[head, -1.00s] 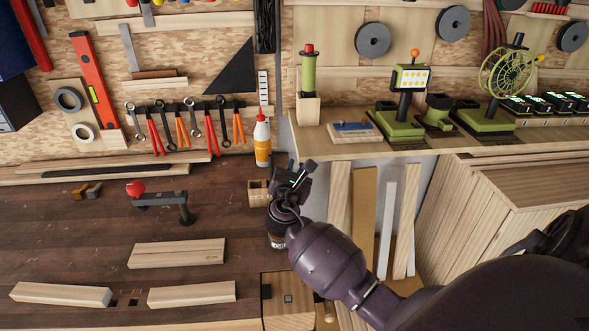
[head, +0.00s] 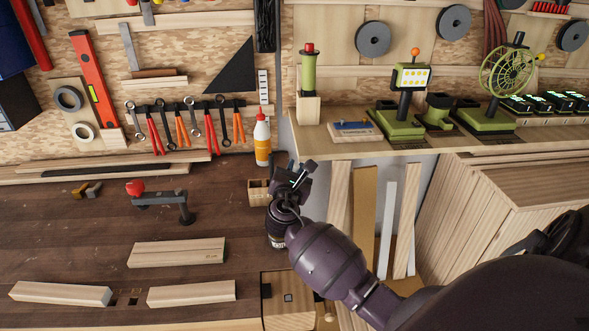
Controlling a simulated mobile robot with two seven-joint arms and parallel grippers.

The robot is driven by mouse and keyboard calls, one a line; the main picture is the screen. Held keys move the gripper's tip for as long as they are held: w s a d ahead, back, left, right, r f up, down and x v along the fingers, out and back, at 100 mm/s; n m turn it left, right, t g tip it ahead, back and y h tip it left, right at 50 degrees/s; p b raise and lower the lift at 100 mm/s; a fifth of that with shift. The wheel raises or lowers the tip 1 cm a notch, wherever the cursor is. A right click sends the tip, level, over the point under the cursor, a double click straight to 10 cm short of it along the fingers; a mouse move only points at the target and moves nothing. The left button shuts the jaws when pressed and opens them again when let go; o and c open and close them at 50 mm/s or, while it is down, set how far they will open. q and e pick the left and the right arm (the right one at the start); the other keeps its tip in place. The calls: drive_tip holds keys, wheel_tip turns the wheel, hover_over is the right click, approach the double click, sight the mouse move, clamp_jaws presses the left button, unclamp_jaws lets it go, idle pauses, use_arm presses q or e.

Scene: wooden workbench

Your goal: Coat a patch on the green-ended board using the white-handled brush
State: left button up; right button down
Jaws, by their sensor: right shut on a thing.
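Three pale boards lie on the dark workbench. The board in the middle (head: 178,253) shows a thin green edge at its right end. My right gripper (head: 292,180) is over the back right of the bench, beside a small wooden holder (head: 259,191). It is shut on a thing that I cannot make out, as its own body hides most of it. The white-handled brush is not plainly visible. A jar with a dark band (head: 276,240) stands below my right wrist, partly hidden by the arm. My left gripper is out of view.
A white and orange glue bottle (head: 262,141) stands behind the holder. A clamp with a red knob (head: 160,199) stands left of it. Two more boards (head: 60,293) (head: 191,294) lie at the front, near a wooden block (head: 288,303). The bench left of my gripper is mostly clear.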

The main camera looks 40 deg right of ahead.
drive_tip(key=shift+f, duration=0.45)
idle(0.5)
idle(0.5)
drive_tip(key=shift+r+p, duration=0.7)
drive_tip(key=shift+r, duration=0.25)
drive_tip(key=shift+r+p, duration=1.6)
drive_tip(key=shift+r, duration=1)
